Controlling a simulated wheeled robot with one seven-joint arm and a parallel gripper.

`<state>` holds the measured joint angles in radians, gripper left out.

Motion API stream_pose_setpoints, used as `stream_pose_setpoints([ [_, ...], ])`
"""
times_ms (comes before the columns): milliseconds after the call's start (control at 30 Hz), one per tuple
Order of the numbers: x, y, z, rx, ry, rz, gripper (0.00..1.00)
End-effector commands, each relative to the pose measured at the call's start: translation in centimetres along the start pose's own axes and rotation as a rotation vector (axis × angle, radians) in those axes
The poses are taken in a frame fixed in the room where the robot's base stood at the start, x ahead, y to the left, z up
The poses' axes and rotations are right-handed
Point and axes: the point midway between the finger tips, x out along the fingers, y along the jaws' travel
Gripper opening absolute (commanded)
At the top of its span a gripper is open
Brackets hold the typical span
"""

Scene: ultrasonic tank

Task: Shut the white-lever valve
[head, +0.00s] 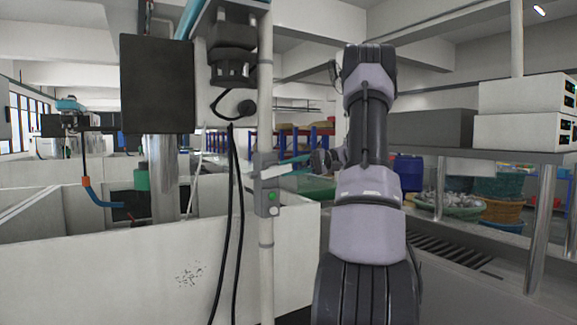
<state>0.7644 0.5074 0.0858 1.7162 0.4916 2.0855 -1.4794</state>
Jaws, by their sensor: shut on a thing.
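A pale white lever (284,169) sticks out to the right from a grey fitting (264,162) on a thin white upright pipe (266,250), in the middle of the head view. The lever slants slightly upward to the right. My gripper (318,161) is at the lever's right-hand end, shut on it. My gripper is small and dark here, and my own arm beside it hides part of it. The fingertips cannot be made out clearly.
Black cables (236,220) hang left of the pipe. White tank walls (190,265) stand behind. A metal shelf (470,154) with pale boxes is at right.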

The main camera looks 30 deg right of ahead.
Motion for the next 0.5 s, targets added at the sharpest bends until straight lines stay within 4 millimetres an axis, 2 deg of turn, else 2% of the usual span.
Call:
stream_pose_setpoints([
  [233, -0.04, 0.73, 0.01, 0.054, 0.001, -0.127, 0.00],
  [500, 0.08, 1.00, 0.06, 0.078, 0.000, -0.188, 0.00],
])
